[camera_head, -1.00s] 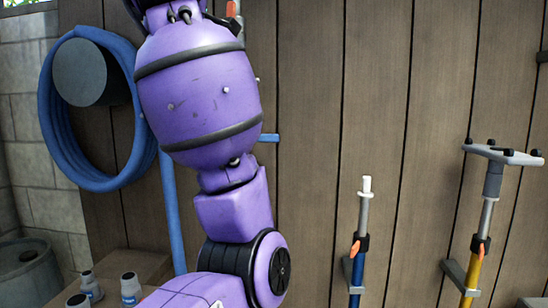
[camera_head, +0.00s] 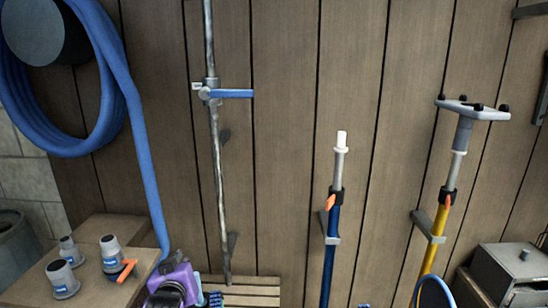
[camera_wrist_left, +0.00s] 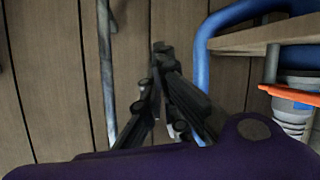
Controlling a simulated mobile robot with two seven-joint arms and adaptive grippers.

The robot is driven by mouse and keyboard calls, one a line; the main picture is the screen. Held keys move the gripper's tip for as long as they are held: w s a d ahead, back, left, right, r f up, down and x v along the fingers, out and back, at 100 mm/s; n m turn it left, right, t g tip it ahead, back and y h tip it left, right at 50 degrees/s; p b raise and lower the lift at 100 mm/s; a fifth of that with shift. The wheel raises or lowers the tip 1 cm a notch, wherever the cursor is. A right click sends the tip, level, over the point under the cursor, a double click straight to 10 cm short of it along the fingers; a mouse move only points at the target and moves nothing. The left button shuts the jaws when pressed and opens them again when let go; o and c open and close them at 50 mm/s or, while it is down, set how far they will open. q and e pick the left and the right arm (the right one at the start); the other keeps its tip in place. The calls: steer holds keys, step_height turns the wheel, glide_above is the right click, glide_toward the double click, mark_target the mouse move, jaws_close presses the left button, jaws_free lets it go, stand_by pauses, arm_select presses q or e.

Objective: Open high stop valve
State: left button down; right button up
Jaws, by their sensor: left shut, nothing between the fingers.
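The high stop valve (camera_head: 210,94) sits on a vertical grey metal pipe (camera_head: 217,170) on the plank wall, left of centre in the head view. Its blue lever handle (camera_head: 233,93) points sideways to the right, across the pipe. In the head view, a purple part of my left arm (camera_head: 176,281) shows low at the bottom, well below the valve. In the left wrist view my left gripper (camera_wrist_left: 160,52) is shut and empty, between the pipe (camera_wrist_left: 106,70) and a blue hose. The valve does not show there. My right gripper is not in view.
The blue hose (camera_head: 139,140) hangs from a round wall holder at the left. Several grey fittings (camera_head: 62,280) stand on a wooden surface. Two telescopic poles, blue (camera_head: 329,262) and yellow (camera_head: 432,254), stand at the right. Space around the valve handle is clear.

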arm_select(q)
steer(key=s+d+f+m+g+h, duration=0.2)
steer(key=s+f+m+g, duration=0.1)
steer(key=s+f, duration=1.6)
steer(key=s+d+f+m, duration=0.1)
steer(key=s+f, duration=0.4)
steer(key=s, duration=0.4)
steer(key=s+d+f+m+g, duration=0.1)
steer(key=s+f, duration=0.4)
steer(key=s, duration=0.5)
steer(key=shift+s+d+f+g+h, duration=0.15)
steer(key=shift+d+f+g+h, duration=0.2)
steer(key=shift+d, duration=0.35)
